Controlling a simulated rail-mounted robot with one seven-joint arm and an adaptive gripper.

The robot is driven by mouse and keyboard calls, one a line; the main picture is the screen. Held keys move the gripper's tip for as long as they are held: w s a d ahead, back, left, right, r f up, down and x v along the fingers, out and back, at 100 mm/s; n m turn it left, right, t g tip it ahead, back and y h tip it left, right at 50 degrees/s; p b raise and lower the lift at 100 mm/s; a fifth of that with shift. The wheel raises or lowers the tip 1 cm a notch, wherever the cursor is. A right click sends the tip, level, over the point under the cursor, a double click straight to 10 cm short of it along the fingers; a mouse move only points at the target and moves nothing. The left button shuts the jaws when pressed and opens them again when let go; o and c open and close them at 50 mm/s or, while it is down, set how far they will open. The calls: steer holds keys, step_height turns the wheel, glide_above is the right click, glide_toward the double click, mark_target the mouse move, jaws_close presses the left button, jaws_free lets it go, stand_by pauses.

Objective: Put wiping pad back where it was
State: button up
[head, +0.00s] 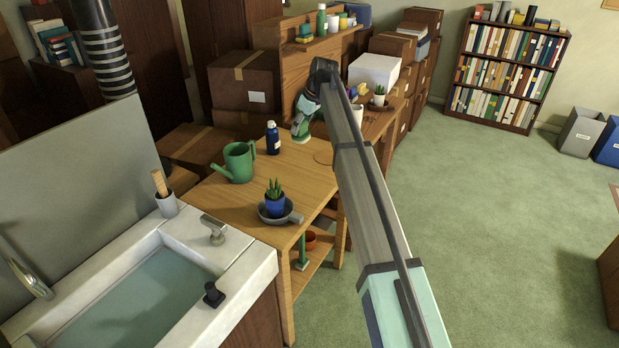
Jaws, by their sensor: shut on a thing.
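My gripper (301,130) hangs at the end of my arm over the far part of the wooden table (235,205), pointing down. It is shut on a small green and pale thing, which looks like the wiping pad (301,140), low at or just above the tabletop. It is too small to tell whether the pad touches the table. The arm covers part of the table to the right of the gripper.
A dark blue bottle (272,138) and a green watering can (238,162) stand just left of the gripper. A potted succulent (275,198) sits in a grey pan nearer. A raised wooden shelf (322,45) stands behind. A sink (140,290) is at front left.

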steer(key=shift+f, duration=0.45)
step_height(320, 180, down, 19)
steer(key=p, duration=0.5)
steer(key=shift+s, duration=0.15)
steer(key=shift+f, duration=0.15)
steer(key=o, duration=1.1)
steer(key=b+v, duration=0.3)
steer(key=v, duration=0.9)
